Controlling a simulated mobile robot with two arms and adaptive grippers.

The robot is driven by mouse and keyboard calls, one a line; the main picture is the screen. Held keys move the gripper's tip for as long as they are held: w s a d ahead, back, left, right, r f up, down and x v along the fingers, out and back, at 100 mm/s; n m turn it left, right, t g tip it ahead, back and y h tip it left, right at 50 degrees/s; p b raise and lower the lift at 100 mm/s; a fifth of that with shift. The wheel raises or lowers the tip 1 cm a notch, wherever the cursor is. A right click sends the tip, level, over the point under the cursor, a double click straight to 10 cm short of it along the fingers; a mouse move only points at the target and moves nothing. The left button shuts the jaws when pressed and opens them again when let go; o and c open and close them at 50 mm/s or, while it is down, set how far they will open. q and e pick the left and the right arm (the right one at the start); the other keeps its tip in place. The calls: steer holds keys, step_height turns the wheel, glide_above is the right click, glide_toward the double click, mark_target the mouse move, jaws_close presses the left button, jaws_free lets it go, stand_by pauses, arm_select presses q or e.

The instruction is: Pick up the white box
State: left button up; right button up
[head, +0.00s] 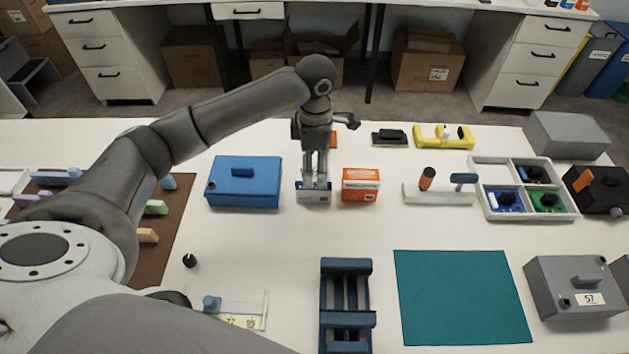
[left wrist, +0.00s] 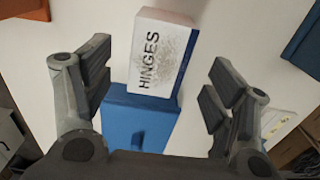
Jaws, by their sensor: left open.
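The white box (head: 314,197) stands on the table between the blue toolbox and an orange-and-white box. In the left wrist view the white box (left wrist: 161,58) shows the word HINGES and a blue edge. In the left wrist view the gripper (left wrist: 161,75) is open, with fingers apart on either side of the box. My right gripper is not in view.
The orange-and-white box (head: 360,185) stands close on the right. The blue toolbox (head: 245,182) stands on the left. A blue rack (head: 346,267) and a teal mat (head: 461,296) lie nearer me. The table between the white box and the rack is clear.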

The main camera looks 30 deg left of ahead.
mark_target(314, 174)
arm_select(q)
step_height(314, 174, down, 4)
steer(key=shift+s+a+r+p, duration=0.1)
steer(key=shift+a+r+p, duration=0.1)
steer(key=shift+p, duration=0.25)
steer(key=shift+f, duration=0.35)
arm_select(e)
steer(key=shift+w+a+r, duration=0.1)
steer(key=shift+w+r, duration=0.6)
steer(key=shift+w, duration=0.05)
arm_select(q)
steer(key=shift+c, duration=0.4)
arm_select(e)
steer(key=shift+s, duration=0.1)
arm_select(q)
steer(key=c, duration=0.5)
steer(key=shift+r, duration=0.1)
steer(key=c, duration=0.6)
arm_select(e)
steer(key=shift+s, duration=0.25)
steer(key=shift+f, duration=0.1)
